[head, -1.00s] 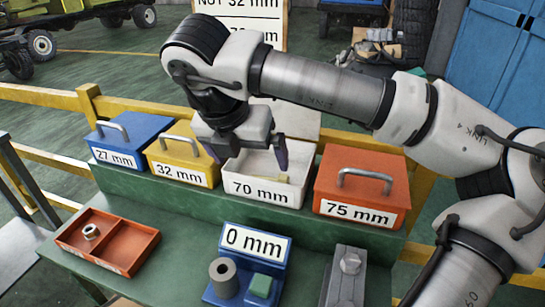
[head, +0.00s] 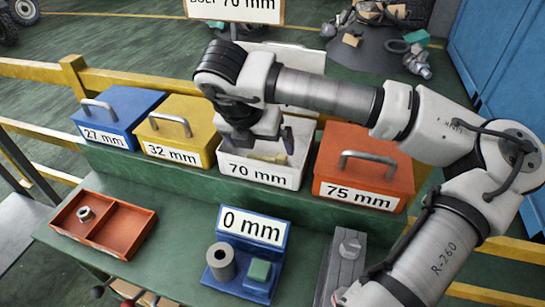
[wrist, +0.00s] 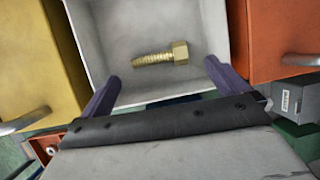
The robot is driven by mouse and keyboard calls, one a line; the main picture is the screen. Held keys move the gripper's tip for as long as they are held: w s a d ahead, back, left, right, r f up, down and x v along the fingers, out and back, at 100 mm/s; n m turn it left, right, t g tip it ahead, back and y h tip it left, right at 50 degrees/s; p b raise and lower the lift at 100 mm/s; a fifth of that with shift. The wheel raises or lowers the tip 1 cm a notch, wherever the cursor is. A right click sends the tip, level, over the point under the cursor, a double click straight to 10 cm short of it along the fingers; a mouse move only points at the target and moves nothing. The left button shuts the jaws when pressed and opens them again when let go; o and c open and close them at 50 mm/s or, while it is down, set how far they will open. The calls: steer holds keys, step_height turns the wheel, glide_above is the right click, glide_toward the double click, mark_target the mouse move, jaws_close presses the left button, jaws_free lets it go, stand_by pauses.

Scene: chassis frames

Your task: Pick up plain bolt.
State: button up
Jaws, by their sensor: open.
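A brass-coloured bolt (wrist: 160,55) with a hex head and a threaded shank lies on its side on the floor of the open white 70 mm box (head: 290,178). In the head view the bolt (head: 281,159) is partly hidden by my gripper. My gripper (head: 258,143) is over the box, pointing down. In the wrist view my gripper (wrist: 162,74) is open and empty, its two purple fingers wide apart. The bolt lies ahead of the fingertips, between their lines, its head to the right. The fingers do not appear to touch it.
Closed blue 27 mm (head: 118,118) and yellow 32 mm (head: 178,135) boxes stand left, a closed orange 75 mm box (head: 365,165) right. In front are a red two-part tray (head: 125,230), a blue 0 mm stand (head: 253,228) and a grey block with a hex-headed piece (head: 345,265).

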mark_target(265, 159)
steer(key=p+x, duration=0.2)
steer(key=x, duration=0.3)
steer(key=shift+w, duration=0.1)
steer(key=shift+r, duration=0.1)
steer(key=c, duration=1)
